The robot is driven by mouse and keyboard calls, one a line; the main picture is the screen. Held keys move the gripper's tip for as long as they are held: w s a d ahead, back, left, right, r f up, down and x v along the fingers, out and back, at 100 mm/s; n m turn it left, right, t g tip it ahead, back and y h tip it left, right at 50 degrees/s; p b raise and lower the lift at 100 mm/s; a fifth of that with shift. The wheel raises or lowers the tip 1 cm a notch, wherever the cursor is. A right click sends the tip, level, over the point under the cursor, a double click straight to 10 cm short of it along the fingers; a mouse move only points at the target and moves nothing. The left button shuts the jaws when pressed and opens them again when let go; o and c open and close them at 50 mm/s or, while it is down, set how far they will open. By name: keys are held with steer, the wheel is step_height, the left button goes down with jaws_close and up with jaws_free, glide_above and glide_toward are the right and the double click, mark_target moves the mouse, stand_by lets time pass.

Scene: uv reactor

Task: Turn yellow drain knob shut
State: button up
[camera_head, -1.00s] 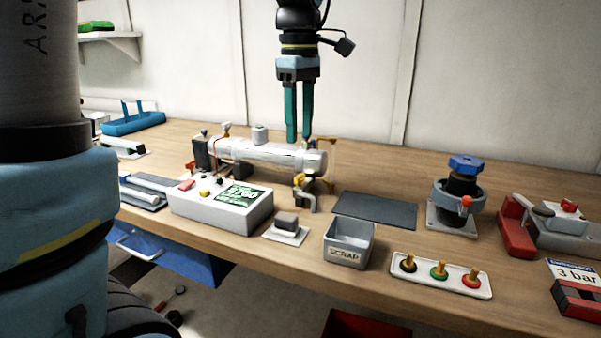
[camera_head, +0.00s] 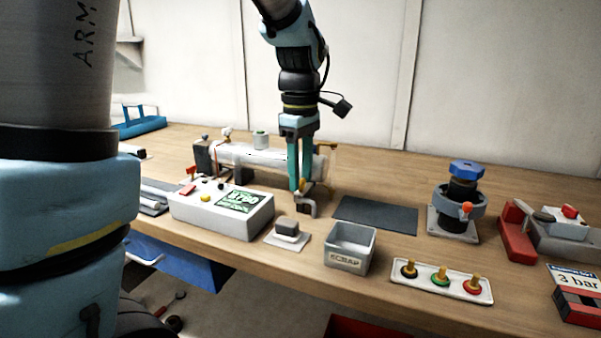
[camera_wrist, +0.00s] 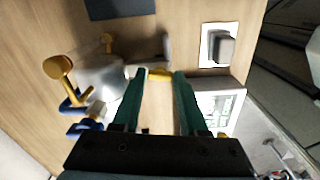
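The yellow drain knob (camera_wrist: 159,74) shows in the wrist view between my two fingertips, at the low end of the white reactor cylinder (camera_head: 262,156). In the head view my fingers partly hide it. My gripper (camera_head: 301,187) points down with its teal fingers apart. In the wrist view (camera_wrist: 162,73) the fingertips stand on either side of the knob, with no clear grip on it. A grey drain spout (camera_head: 308,208) sits just below the knob. I cannot tell the knob's exact turn.
A control box (camera_head: 232,212) with a green display stands left of the spout. A grey block on a white plate (camera_head: 287,230) and a scrap bin (camera_head: 350,247) stand in front. A dark mat (camera_head: 375,215) lies right. Another yellow handle (camera_wrist: 60,66) is on the reactor.

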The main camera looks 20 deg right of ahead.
jaws_close()
steer(key=shift+m, duration=0.3)
steer(key=m+p, duration=0.1)
steer(key=m, duration=0.1)
steer(key=shift+r+m+p, duration=0.1)
steer(key=shift+m+p, duration=0.3)
steer(key=m+p, duration=0.1)
steer(key=m, duration=0.3)
steer(key=shift+p, duration=0.4)
steer(key=m+p, duration=0.1)
steer(key=m, duration=0.4)
steer(key=shift+m+p, duration=0.8)
steer(key=shift+m, duration=1)
